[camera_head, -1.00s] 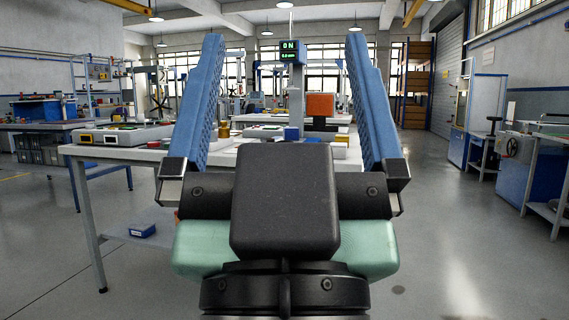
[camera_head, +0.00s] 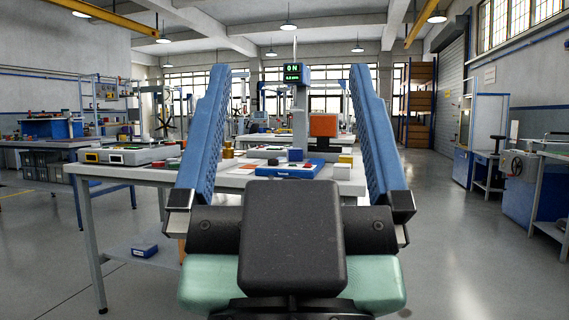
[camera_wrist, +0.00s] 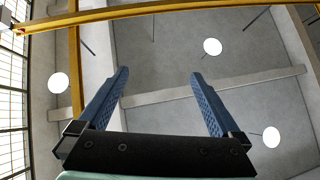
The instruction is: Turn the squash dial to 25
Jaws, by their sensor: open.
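My gripper (camera_head: 289,68) is open and empty, its two blue ribbed fingers pointing up in the head view. In the wrist view the open gripper (camera_wrist: 160,71) faces the ceiling. Between the fingers, farther off, a post-mounted digital display (camera_head: 292,73) has green digits, the upper line appearing to read 0 N. Below it, a blue box (camera_head: 290,170) with small coloured controls lies on the white bench (camera_head: 128,176). I cannot pick out the squash dial or its number; the controls are too small and my gripper covers part of the bench.
A blue bin (camera_head: 145,250) sits on the low shelf. A blue machine with a handwheel (camera_head: 516,166) stands at the right. The floor (camera_head: 450,230) between bench and machine is clear.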

